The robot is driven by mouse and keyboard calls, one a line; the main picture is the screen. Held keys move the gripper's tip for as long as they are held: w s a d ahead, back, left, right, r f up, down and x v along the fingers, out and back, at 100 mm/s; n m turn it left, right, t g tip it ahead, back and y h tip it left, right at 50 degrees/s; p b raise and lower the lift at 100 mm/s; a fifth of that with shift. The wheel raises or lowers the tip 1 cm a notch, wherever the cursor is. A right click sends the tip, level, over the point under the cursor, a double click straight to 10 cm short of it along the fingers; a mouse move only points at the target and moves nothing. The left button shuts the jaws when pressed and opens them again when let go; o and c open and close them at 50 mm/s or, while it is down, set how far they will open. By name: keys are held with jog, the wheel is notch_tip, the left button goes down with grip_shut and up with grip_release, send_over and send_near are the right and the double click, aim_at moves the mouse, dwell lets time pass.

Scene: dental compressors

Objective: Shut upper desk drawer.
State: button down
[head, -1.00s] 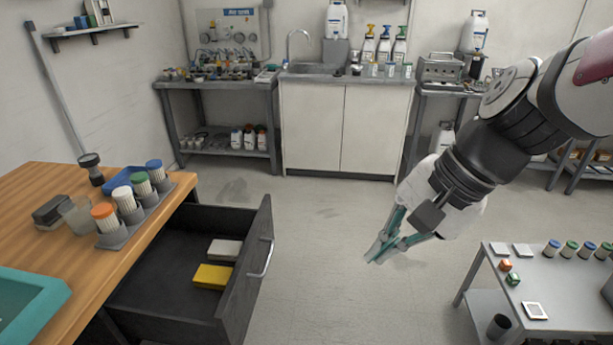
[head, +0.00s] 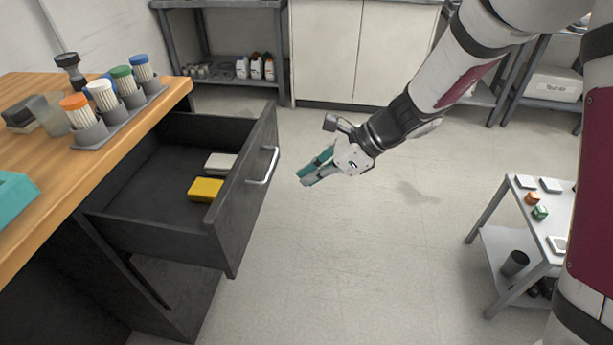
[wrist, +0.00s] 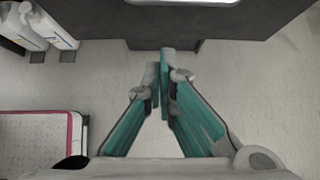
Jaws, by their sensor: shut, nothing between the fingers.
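The upper desk drawer (head: 232,222) is dark grey and stands pulled out from the wooden-topped desk (head: 60,165). Its front panel carries a silver bar handle (head: 264,166). A yellow box (head: 205,189) and a pale box (head: 221,163) lie inside it. My gripper (head: 305,179), with teal fingers, is shut and empty. It is in the air to the right of the handle, apart from it, and points toward the drawer front. In the wrist view my fingertips (wrist: 164,62) show close together below a dark panel (wrist: 215,22), with part of a light bar at the top edge.
Brushes in a grey rack (head: 118,115) stand near the desk's edge above the drawer. A small grey table (head: 510,250) with small items stands at the right. The floor (head: 370,260) between desk and table is clear. A white cabinet (head: 350,50) is at the back.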

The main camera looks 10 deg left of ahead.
jog(key=shift+w+a+f+b, duration=0.1)
jog(key=shift+a+f+b, duration=0.65)
jog(key=shift+a, duration=0.8)
jog(key=shift+a+f+b, duration=0.3)
jog(key=shift+a+f, duration=0.7)
jog(key=shift+a, duration=0.5)
jog(key=shift+w+a+f+b, duration=0.1)
jog(key=shift+a+f+b, duration=0.65)
jog(key=shift+a, duration=0.8)
jog(key=shift+f, duration=0.15)
